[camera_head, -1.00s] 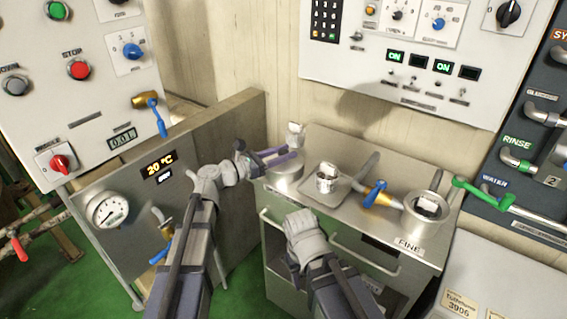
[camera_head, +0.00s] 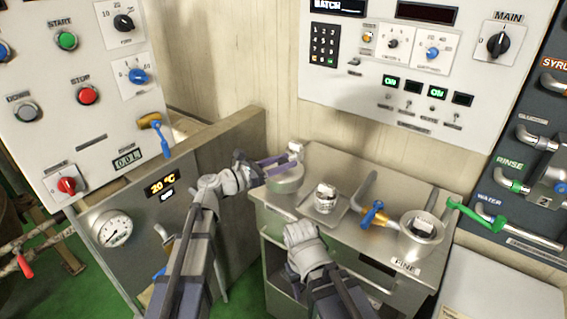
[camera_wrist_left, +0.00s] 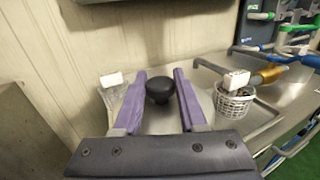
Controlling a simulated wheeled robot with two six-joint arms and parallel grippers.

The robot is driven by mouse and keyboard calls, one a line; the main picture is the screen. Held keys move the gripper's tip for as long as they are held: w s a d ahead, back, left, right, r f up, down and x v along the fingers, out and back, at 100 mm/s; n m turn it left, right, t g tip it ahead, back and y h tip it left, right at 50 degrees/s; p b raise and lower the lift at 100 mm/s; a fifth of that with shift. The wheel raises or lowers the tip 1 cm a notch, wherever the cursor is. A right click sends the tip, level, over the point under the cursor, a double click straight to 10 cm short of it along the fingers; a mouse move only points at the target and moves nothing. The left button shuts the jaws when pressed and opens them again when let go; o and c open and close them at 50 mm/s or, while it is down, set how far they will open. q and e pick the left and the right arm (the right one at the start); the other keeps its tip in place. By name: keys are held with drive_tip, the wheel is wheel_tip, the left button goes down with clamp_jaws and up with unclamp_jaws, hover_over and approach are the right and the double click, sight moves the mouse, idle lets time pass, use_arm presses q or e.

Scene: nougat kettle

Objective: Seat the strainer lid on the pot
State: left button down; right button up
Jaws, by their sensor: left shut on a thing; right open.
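My left gripper (camera_head: 282,160) has its purple fingers over a round steel vessel (camera_head: 286,183), which I take for the pot, at the back left of the steel bench. In the left wrist view the fingers (camera_wrist_left: 162,88) are shut on a black knob (camera_wrist_left: 159,91), apparently that of the strainer lid. The lid's rim is mostly hidden by the gripper, so I cannot tell whether it touches the pot. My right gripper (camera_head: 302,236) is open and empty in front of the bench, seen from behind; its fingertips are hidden.
A perforated basket (camera_head: 325,200) stands on a tray right of the pot; it also shows in the left wrist view (camera_wrist_left: 233,106). A panel with a gauge (camera_head: 112,228) stands left.

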sight(284, 161)
use_arm(q)
wheel_tip(284, 161, up, 6)
drive_tip(key=p, duration=0.5)
